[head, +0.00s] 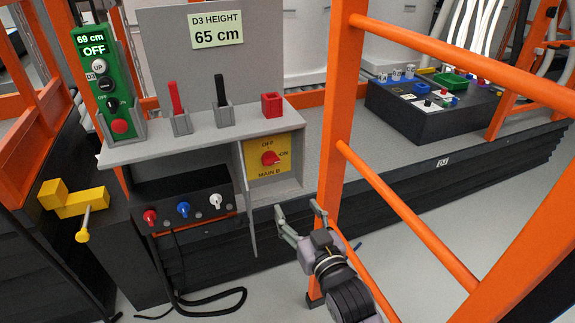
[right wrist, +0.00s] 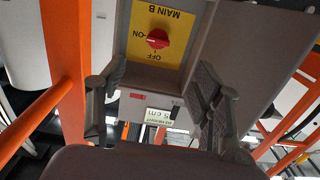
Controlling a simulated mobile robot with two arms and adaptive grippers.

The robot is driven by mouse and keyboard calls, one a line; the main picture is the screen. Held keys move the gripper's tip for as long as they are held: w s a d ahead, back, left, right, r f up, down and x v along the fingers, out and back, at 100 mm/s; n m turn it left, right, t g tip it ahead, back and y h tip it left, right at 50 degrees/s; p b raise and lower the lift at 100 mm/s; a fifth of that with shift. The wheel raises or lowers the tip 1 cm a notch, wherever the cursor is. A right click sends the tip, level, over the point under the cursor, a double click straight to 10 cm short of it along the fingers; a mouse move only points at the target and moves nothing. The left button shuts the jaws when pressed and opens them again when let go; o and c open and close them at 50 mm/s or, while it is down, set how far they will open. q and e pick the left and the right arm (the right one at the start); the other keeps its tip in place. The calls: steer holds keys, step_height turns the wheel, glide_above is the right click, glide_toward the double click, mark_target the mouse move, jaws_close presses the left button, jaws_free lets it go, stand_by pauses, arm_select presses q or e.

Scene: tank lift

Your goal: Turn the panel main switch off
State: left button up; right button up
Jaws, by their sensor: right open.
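The main switch is a red rotary knob (head: 268,158) on a yellow plate (head: 254,172) marked OFF, ON and MAIN B. It sits in a grey box below the console shelf. Its grip looks turned sideways, towards ON. The knob also shows upside down in the right wrist view (right wrist: 158,38), between and beyond the fingers. My right gripper (head: 298,209) is open and empty. It is below and to the right of the switch in the head view, apart from it. My left gripper is not in view.
An orange post (head: 334,130) stands close right of the switch, with orange rails beyond. A thin grey flap (head: 248,205) stands out at the box's left edge. A black box with several small knobs (head: 184,208) is left. A green pendant (head: 106,80) stands on the shelf.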

steer(key=r, duration=0.1)
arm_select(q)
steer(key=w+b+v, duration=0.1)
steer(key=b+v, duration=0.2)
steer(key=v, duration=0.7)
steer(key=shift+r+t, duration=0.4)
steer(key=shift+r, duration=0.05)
arm_select(e)
glide_toward(272, 162)
steer(key=x, duration=0.9)
steer(key=shift+w, duration=0.2)
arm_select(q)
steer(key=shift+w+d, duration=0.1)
arm_select(e)
steer(key=c, duration=1.2)
steer(key=shift+o, duration=0.2)
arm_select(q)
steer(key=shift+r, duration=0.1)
